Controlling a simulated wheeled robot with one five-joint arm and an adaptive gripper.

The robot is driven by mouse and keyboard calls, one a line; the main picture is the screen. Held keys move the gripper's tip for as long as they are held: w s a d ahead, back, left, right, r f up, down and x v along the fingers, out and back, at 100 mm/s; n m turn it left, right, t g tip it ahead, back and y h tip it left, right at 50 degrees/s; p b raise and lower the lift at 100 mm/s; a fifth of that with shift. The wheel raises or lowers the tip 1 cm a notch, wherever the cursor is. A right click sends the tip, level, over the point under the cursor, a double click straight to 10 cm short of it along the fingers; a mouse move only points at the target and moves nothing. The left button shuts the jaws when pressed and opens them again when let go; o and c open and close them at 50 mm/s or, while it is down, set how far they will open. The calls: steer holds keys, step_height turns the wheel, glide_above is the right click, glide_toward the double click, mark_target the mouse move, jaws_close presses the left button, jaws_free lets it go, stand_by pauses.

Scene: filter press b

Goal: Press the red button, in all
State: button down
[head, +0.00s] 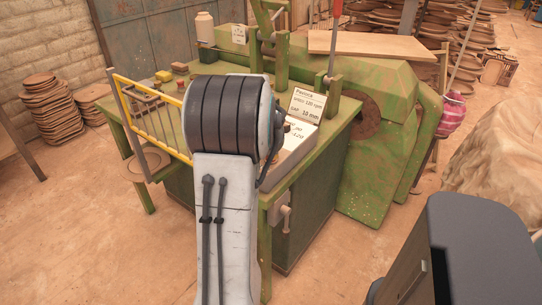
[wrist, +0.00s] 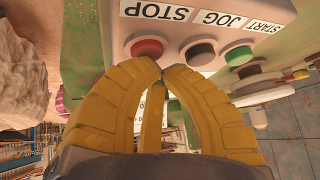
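The tips appear just below and slightly right of the red button in the picture. I cannot tell whether they touch the panel.
A black button (wrist: 199,53) marked JOG and a green button (wrist: 239,55) marked START sit beside the red one. In the head view the green machine table (head: 285,184) has a yellow rail (head: 152,118) on its left and a sign (head: 307,105) on its right.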

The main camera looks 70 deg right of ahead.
stand_by(0.3)
steer(key=shift+r+p, duration=0.65)
steer(key=shift+r, duration=0.25)
steer(key=shift+r+p, duration=1.8)
steer(key=shift+r, duration=0.7)
